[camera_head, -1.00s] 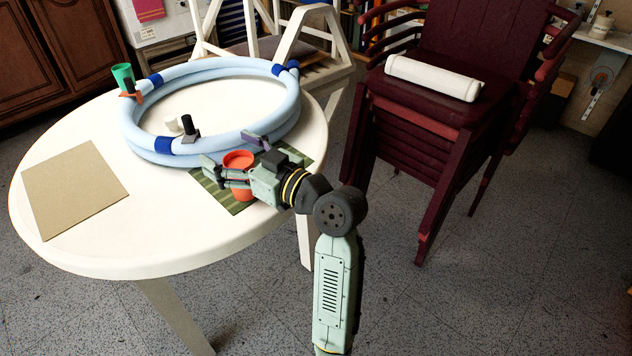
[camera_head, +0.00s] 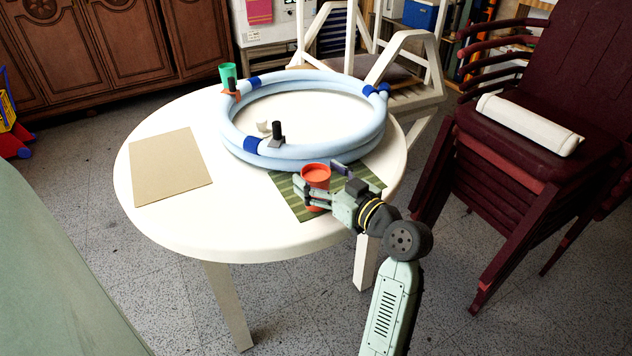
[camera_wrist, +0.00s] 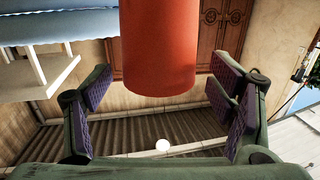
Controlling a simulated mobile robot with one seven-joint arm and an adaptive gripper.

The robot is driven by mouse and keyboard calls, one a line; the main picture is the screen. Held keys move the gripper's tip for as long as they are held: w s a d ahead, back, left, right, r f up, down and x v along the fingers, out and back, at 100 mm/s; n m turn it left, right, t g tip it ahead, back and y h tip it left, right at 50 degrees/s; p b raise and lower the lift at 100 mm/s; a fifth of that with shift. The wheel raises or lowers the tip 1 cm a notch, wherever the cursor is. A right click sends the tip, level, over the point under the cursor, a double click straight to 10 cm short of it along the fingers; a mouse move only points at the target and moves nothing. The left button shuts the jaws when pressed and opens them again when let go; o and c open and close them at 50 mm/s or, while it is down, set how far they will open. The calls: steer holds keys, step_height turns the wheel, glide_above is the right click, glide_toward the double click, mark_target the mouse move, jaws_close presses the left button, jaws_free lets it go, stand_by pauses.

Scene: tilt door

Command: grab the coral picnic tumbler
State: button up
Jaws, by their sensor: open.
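The coral tumbler (camera_head: 316,177) stands upright on a green striped mat (camera_head: 288,196) near the front right of the white round table. In the wrist view the tumbler (camera_wrist: 158,45) fills the upper middle, with its lower end in sight. My gripper (camera_head: 319,181) is at the tumbler with its fingers spread to either side. In the wrist view the padded fingers of my gripper (camera_wrist: 160,88) are open, with a visible gap on both sides of the tumbler. The fingers and wrist hide part of the tumbler's lower body in the head view.
A pale blue coiled hose ring (camera_head: 235,130) lies just behind the mat on the white table (camera_head: 230,225). A green cup (camera_head: 227,74) is at the ring's far left. A tan board (camera_head: 170,166) lies at left. Stacked maroon chairs (camera_head: 500,150) stand at right.

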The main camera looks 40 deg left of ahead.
steer(key=shift+x, duration=0.75)
steer(key=shift+c, duration=0.2)
steer(key=c, duration=1.2)
